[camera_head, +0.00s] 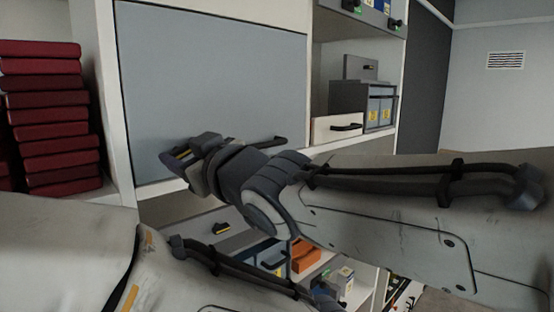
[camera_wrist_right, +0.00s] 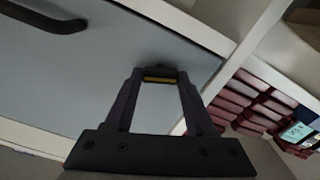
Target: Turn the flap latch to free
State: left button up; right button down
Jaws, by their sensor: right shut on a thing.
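The flap (camera_head: 215,80) is a large blue-grey panel, closed in its pale cabinet frame, with a dark bar handle (camera_head: 270,142) near its lower edge. The flap also shows in the right wrist view (camera_wrist_right: 110,60), with the handle at top left. The latch (camera_wrist_right: 160,75) is a small dark piece with a yellow stripe near the flap's edge. My right gripper (camera_head: 180,153) is at the flap's lower left, its fingers shut on the latch. In the head view the gripper hides most of the latch. My left arm crosses the bottom; its gripper is out of view.
Dark red books (camera_head: 45,115) are stacked on the left shelf. A white drawer (camera_head: 335,129) and a grey box (camera_head: 362,103) stand right of the flap. Below are an orange box (camera_head: 305,256) and a small dark latch (camera_head: 221,228) on a grey panel.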

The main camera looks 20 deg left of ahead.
jog(key=n, duration=0.1)
jog(key=n+b, duration=0.1)
jog(key=shift+s+f+n, duration=0.1)
jog(key=shift+f+n, duration=0.1)
jog(key=shift+n, duration=0.2)
jog(key=n+b, duration=0.1)
jog(key=n, duration=0.2)
jog(key=shift+n+b, duration=0.3)
jog(key=n+b, duration=0.1)
jog(key=n, duration=0.2)
jog(key=shift+n, duration=0.3)
jog(key=shift+n+b, duration=0.3)
jog(key=shift+n, duration=1.6)
jog(key=shift+s, duration=0.1)
jog(key=shift+c, duration=1.2)
grip_release()
jog(key=shift+a, duration=0.1)
